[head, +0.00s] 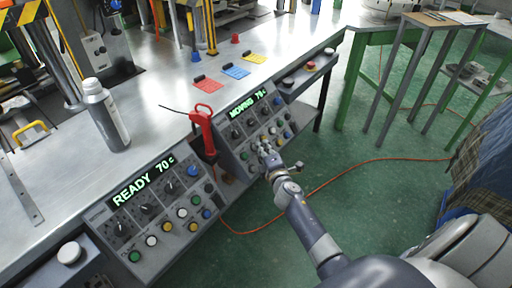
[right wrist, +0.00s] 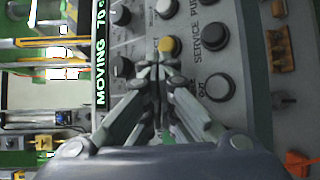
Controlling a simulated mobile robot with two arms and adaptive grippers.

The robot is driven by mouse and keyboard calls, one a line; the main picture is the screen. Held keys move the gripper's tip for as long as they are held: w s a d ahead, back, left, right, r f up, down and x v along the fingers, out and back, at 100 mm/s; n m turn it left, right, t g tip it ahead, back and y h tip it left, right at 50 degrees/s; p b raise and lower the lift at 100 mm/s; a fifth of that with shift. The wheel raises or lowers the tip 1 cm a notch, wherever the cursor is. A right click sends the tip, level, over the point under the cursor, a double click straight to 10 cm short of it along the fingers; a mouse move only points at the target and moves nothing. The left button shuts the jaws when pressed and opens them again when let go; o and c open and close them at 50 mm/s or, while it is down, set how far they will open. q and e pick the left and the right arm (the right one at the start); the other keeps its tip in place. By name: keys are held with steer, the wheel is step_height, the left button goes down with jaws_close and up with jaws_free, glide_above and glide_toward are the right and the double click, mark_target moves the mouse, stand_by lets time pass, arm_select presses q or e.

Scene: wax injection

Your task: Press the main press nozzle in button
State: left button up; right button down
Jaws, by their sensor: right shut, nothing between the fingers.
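The right control panel (head: 243,140) has a lit green display (head: 248,104) reading MOVING and about 70 c. Below it are rows of knobs and coloured buttons. My right gripper (head: 267,153) is shut and empty, with its tips at the lower buttons of this panel. In the right wrist view its closed fingertips (right wrist: 159,70) are just beside a yellow button (right wrist: 168,45). A dark button labelled "...LE OUT" (right wrist: 219,87) is to their right. The fingers hide part of the panel, and I cannot read a NOZZLE IN label or tell contact. My left gripper is out of view.
A second panel (head: 150,215) on the left reads READY 70 c. A red-handled tool (head: 203,128) stands between the panels. A grey bottle (head: 105,115) stands on the metal table (head: 165,105). An orange cable (head: 340,178) lies on the green floor.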

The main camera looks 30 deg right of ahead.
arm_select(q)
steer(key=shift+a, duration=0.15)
arm_select(e)
steer(key=shift+s+r+p, duration=0.15)
steer(key=shift+r+p, duration=0.05)
steer(key=shift+p, duration=0.1)
steer(key=shift+s+d+r+p, duration=0.15)
steer(key=shift+s+r+p, duration=0.25)
steer(key=shift+s, duration=0.05)
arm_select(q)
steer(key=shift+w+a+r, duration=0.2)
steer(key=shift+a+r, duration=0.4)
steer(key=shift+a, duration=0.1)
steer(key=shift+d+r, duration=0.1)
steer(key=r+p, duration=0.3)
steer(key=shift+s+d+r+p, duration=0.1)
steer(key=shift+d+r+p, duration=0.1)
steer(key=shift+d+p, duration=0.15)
arm_select(e)
steer(key=s+r, duration=0.1)
steer(key=s+d+r, duration=0.1)
steer(key=s+r, duration=0.1)
steer(key=shift+s+d+r, duration=0.1)
steer(key=shift+s+d, duration=0.15)
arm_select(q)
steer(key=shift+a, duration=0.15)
